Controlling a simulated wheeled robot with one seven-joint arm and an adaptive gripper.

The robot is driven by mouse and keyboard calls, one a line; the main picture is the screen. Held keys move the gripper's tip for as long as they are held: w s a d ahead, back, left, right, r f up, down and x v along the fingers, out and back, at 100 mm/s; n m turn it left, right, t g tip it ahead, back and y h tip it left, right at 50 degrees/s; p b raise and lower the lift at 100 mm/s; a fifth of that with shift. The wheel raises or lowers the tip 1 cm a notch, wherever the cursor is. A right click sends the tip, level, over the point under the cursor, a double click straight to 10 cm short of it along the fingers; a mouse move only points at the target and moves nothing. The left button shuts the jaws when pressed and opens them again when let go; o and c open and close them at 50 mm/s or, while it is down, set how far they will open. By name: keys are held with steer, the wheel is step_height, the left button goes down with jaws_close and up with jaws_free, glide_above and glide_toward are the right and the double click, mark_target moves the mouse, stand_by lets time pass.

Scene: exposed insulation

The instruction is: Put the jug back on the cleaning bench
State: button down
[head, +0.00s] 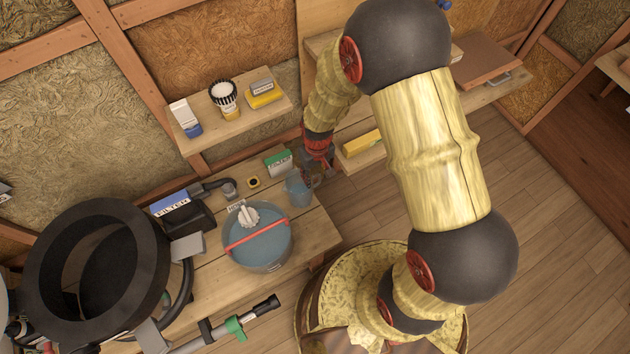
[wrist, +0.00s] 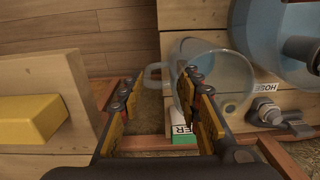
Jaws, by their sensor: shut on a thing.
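The jug (head: 298,191) is clear and bluish, with a looped handle. It is over the right end of the wooden cleaning bench (head: 318,232), right of the blue bucket; I cannot tell whether its base touches the bench. My gripper (head: 318,168) is at the jug's upper right side. The right finger hides part of the jug's wall.
A bucket of blue water (head: 262,250) with a red handle stands close left of the jug. A green and white filter box (head: 278,162) is behind it. A black ring-shaped tub (head: 95,265) is far left. A yellow block (head: 362,143) lies on a low shelf to the right.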

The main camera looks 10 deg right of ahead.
mark_target(316, 186)
steer(key=shift+f+b, duration=0.4)
steer(key=shift+f, duration=1.1)
steer(key=shift+f, duration=0.1)
steer(key=c, duration=1.3)
jaws_free()
steer(key=shift+o, duration=0.2)
